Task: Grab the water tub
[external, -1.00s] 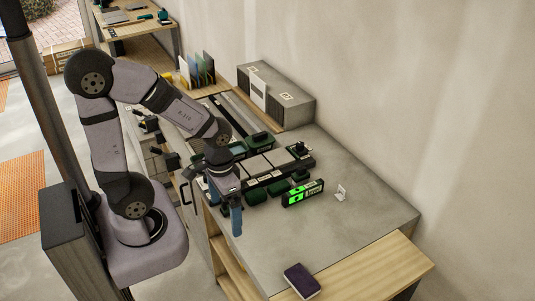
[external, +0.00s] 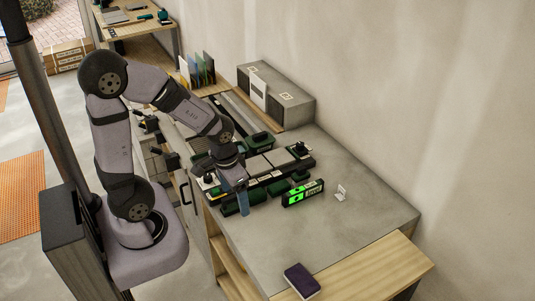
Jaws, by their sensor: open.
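Several dark green tub-like items sit on the grey worktop around a black tray. One (external: 257,196) lies just right of my gripper, and another (external: 230,209) lies just left of it. I cannot tell which of them is the water tub, since no label for it is readable. Parts of the items behind the gripper are hidden.
A dark purple item (external: 302,281) lies near the front edge. A grey box (external: 290,102) stands at the back. The right worktop is clear.

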